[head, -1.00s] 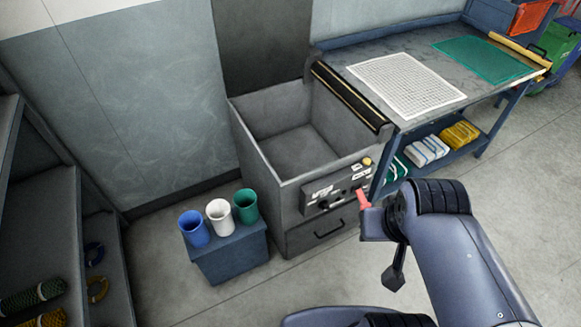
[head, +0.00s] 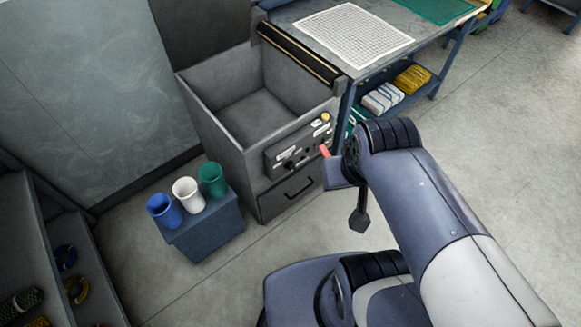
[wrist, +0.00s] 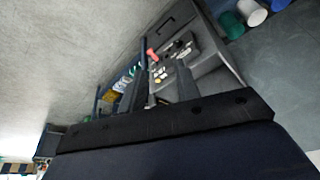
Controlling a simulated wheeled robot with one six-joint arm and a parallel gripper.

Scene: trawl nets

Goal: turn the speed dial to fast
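The control panel (head: 300,146) is on the front of a grey open-topped machine (head: 230,112). It carries dark knobs (head: 289,165), pale labels, a yellow button (head: 325,117) and a red lever-like part (head: 324,150) at its right end. I cannot tell which knob is the speed dial or read any setting. In the wrist view the panel (wrist: 172,68) and red part (wrist: 152,54) lie beyond my gripper (wrist: 162,56). Its two fingers are spread with nothing between them. In the head view the arm hides the fingers.
A blue box (head: 205,228) with blue, white and green cups stands left of the machine. A workbench (head: 385,25) with a white grid mat (head: 352,32) adjoins it behind right. A drawer (head: 288,192) is below the panel. Shelving (head: 25,240) is at far left; floor at right is clear.

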